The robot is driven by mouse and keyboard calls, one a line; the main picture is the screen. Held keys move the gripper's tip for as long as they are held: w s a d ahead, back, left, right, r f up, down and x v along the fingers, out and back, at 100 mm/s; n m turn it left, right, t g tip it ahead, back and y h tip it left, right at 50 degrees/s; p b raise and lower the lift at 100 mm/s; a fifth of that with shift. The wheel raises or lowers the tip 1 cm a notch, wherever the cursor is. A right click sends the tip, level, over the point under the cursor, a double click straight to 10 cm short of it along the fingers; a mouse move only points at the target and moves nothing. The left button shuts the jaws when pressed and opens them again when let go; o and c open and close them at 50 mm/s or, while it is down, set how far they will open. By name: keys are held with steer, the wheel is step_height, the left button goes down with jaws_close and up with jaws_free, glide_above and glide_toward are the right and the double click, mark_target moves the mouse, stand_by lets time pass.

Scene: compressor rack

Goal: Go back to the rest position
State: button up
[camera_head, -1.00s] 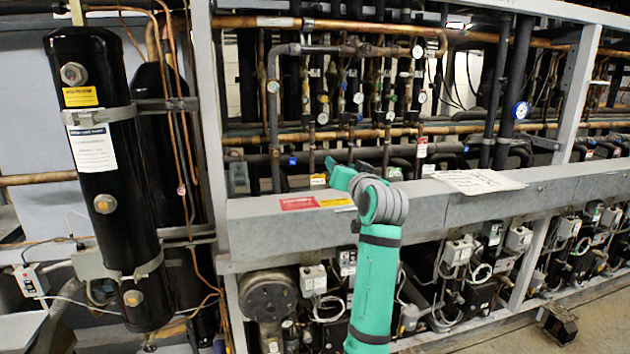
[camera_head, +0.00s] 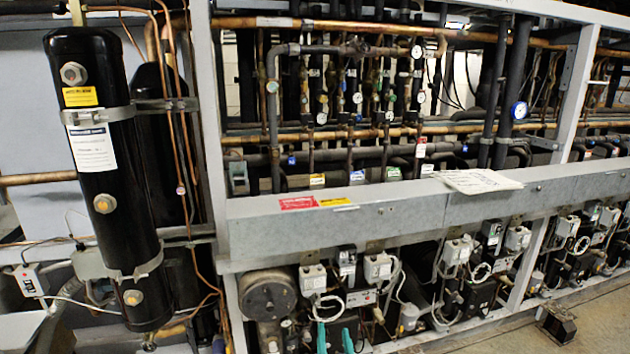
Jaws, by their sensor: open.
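My gripper (camera_head: 334,341) shows only as two teal tips at the bottom edge of the head view, a little left of the lower middle. The tips stand apart, so it is open, and I see nothing between them. The rest of my arm is out of the picture. The tips appear in front of the lower part of the compressor rack (camera_head: 390,212); I cannot tell how far they are from it.
A tall black cylinder (camera_head: 112,215) stands at the left with copper pipes beside it. A grey beam crosses the rack and carries a white paper sheet (camera_head: 478,181). A small dark block (camera_head: 557,323) sits on the floor at the right, where bare floor shows.

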steer(key=s+a+f, duration=0.1)
steer(key=s+f, duration=0.4)
steer(key=s, duration=0.4)
steer(key=s+a+f+n+h, duration=0.1)
steer(key=s+f, duration=0.3)
steer(key=s, duration=0.5)
steer(key=s+a+f, duration=0.1)
steer(key=s+f, duration=0.4)
steer(key=s, duration=0.4)
steer(key=s+a+r+n, duration=0.1)
steer(key=s+r, duration=0.2)
steer(key=s, duration=0.9)
steer(key=s+a+r+n+g, duration=0.1)
steer(key=s+r, duration=0.3)
steer(key=s, duration=0.9)
steer(key=shift+s, duration=0.15)
